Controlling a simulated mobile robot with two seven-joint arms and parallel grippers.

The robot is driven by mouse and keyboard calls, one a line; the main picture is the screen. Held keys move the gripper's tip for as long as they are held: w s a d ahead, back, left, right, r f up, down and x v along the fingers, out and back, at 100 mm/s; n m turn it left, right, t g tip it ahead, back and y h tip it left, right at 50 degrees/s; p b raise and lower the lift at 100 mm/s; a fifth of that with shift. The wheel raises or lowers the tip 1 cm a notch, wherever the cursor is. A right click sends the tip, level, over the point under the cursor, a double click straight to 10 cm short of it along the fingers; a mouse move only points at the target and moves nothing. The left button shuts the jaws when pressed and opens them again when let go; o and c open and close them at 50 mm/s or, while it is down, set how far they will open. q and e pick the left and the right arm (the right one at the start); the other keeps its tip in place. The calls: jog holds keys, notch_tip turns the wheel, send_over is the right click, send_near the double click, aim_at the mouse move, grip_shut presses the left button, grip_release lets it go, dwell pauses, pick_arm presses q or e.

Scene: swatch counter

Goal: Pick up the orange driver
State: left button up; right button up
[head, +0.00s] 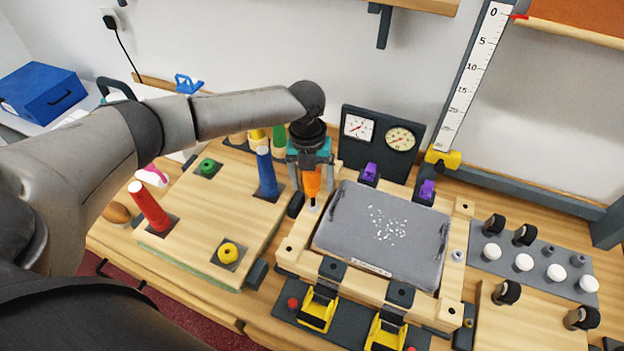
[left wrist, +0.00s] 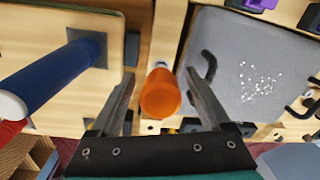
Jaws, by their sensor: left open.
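The orange driver (head: 311,181) stands upright at the left edge of the framed grey panel, its tip at the wood. In the left wrist view its orange handle (left wrist: 160,94) is seen end-on. My left gripper (head: 311,187) is above and around it, pointing down. In the left wrist view the two fingers (left wrist: 162,100) are apart, one on each side of the handle, with visible gaps. The driver's lower end is partly hidden by the handle there. My right gripper is not in view.
A blue peg (head: 266,173) stands close to the left of the driver on a wooden board (head: 195,215), with a red peg (head: 149,206). The grey panel (head: 380,232) lies to the right. Dials (head: 383,143) stand behind. Yellow clamps (head: 318,309) sit in front.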

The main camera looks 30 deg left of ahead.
pick_arm(q)
notch_tip(320, 180, down, 2)
jog(key=shift+f, duration=0.15)
grip_shut()
dwell(0.7)
